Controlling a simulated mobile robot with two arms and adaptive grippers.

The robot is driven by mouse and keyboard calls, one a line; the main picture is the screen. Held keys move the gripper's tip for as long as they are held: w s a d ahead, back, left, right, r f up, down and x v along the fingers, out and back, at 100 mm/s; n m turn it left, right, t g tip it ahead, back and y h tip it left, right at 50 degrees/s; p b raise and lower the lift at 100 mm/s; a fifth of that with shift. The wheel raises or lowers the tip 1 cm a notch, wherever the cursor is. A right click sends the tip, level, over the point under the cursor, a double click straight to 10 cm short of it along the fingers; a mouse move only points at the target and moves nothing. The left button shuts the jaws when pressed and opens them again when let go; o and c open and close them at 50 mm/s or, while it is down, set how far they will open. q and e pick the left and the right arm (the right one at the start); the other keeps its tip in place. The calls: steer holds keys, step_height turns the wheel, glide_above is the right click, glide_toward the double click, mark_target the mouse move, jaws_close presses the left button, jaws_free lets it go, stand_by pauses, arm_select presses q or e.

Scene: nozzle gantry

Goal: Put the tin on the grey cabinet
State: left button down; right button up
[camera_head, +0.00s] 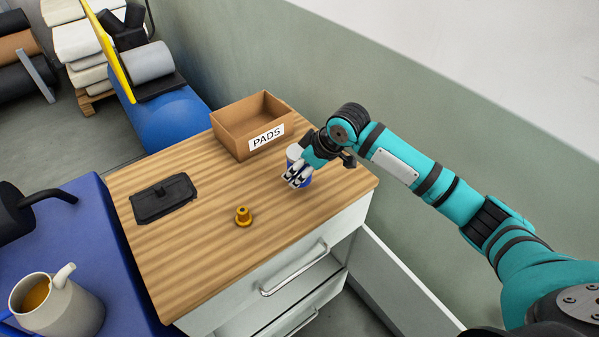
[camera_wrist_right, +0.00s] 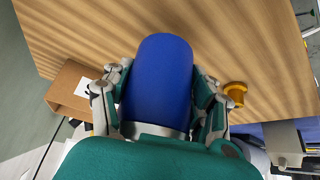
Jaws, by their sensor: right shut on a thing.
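The tin (camera_head: 306,182) is a blue cylinder with a pale end, partly covered by my fingers. In the right wrist view the tin (camera_wrist_right: 158,80) fills the middle, with a finger on each side. My right gripper (camera_head: 297,176) is shut on it, over the right part of the wooden top. I cannot tell whether the tin touches the wood. The cabinet (camera_head: 222,262) under it has a pale grey front, drawers and a striped wooden top. My left gripper is not in view.
An open cardboard box (camera_head: 232,146) labelled PADS stands at the back of the top. A yellow-brown nozzle (camera_head: 243,216) and a black lidded tray (camera_head: 163,199) also sit there. A jug (camera_head: 62,305) stands on the blue surface at left. A drawer (camera_head: 318,272) is partly open.

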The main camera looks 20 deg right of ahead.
steer(key=shift+w, duration=0.2)
step_height(320, 180, down, 3)
steer(key=shift+s+r+p, duration=0.1)
steer(key=shift+p, duration=0.55)
steer(key=shift+d+f, duration=0.1)
steer(key=shift+f, duration=0.15)
steer(key=shift+f, duration=0.15)
steer(key=o, duration=1.5)
